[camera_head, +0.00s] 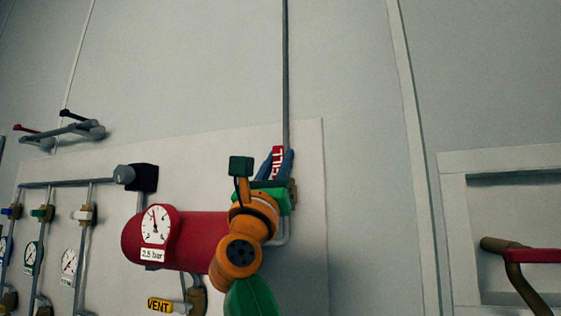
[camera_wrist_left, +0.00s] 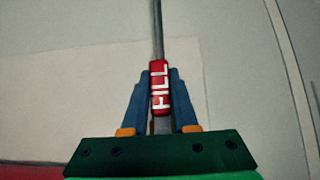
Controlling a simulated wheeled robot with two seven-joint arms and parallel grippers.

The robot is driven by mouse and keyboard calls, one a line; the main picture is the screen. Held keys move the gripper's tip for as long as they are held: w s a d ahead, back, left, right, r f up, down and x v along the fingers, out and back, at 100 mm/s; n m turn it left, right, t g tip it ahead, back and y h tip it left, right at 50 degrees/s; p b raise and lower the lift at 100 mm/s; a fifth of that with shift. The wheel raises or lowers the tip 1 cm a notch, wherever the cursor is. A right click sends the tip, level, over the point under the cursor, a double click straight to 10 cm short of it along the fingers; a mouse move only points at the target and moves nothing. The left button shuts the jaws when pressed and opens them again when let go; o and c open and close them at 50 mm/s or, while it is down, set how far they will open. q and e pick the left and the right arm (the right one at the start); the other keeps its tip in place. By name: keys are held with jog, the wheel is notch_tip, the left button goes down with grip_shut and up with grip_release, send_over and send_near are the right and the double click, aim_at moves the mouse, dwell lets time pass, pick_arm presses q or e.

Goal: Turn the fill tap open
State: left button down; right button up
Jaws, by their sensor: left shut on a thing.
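The fill tap's red handle (camera_head: 277,158), lettered FILL in white, is at the foot of a thin vertical grey pipe (camera_head: 285,75). In the left wrist view the handle (camera_wrist_left: 160,88) points up, roughly along the pipe. My left gripper (camera_head: 275,165) has blue fingers and is shut on the handle, one finger on each side; it also shows in the left wrist view (camera_wrist_left: 158,100). My orange and green left arm hides the tap's body and part of the red tank. My right gripper is not in view.
A red tank (camera_head: 190,240) with a dial (camera_head: 155,224) marked 2.5 bar lies left of my arm. A yellow VENT label (camera_head: 160,305) is below it. Several small gauges and valves line the left. A recessed frame (camera_head: 452,200) with a red-handled brown pipe is at right.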

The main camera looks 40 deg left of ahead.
aim_at(277, 165)
pick_arm(q)
jog(key=c, duration=0.7)
grip_release()
jog(key=shift+s, duration=0.1)
jog(key=b+v, duration=0.6)
jog(key=shift+s+d+f, duration=0.1)
jog(key=shift+f, duration=0.35)
jog(key=shift+s, duration=0.3)
